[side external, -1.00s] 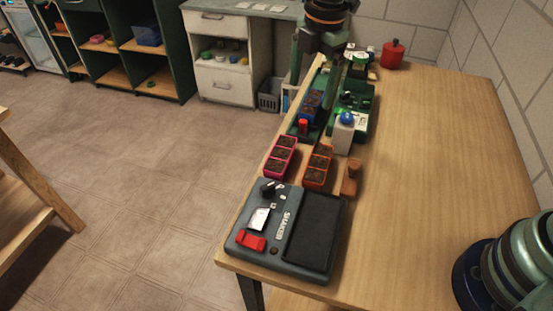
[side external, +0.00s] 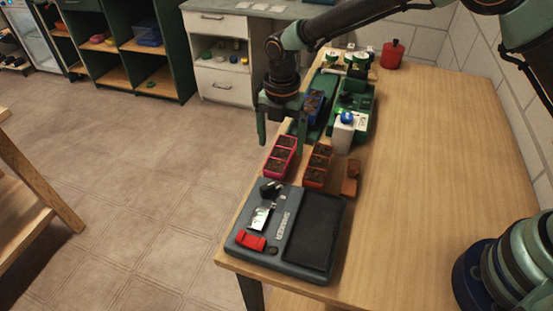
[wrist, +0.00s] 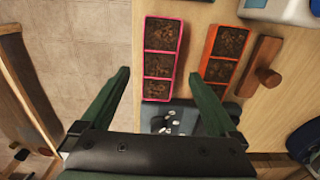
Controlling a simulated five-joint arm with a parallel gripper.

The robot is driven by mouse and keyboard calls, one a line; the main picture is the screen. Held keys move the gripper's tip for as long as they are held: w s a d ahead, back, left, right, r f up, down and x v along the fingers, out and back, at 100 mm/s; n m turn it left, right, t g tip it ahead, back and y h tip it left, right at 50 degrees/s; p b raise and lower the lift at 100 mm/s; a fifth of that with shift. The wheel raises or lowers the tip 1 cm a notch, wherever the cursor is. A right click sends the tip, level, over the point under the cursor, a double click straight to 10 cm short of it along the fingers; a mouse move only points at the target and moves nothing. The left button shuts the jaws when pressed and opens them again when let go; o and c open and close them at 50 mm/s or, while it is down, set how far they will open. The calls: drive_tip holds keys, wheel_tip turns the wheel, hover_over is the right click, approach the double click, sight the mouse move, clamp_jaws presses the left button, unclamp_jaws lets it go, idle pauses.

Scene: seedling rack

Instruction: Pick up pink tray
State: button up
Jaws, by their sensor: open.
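The pink tray (side external: 281,156) is a narrow three-cell tray of dark soil on the table's left edge, just behind the grey shaker. In the wrist view the pink tray (wrist: 146,60) lies ahead of and between my two green fingers, its near end close to the shaker. In the wrist view my gripper (wrist: 162,82) is open, with nothing between the fingers. The gap between fingertips and tray height is hard to judge.
An orange soil tray (side external: 318,165) stands right of the pink one, with a wooden block (side external: 350,180) beside it. The grey shaker (side external: 330,197) fills the near end. A blue tray (side external: 314,103) and a white bottle (side external: 343,134) stand further back. The table's right side is clear.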

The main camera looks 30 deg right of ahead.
sight(280, 154)
wheel_tip(280, 154, down, 5)
drive_tip(key=shift+a+f, duration=0.1)
idle(0.3)
clamp_jaws()
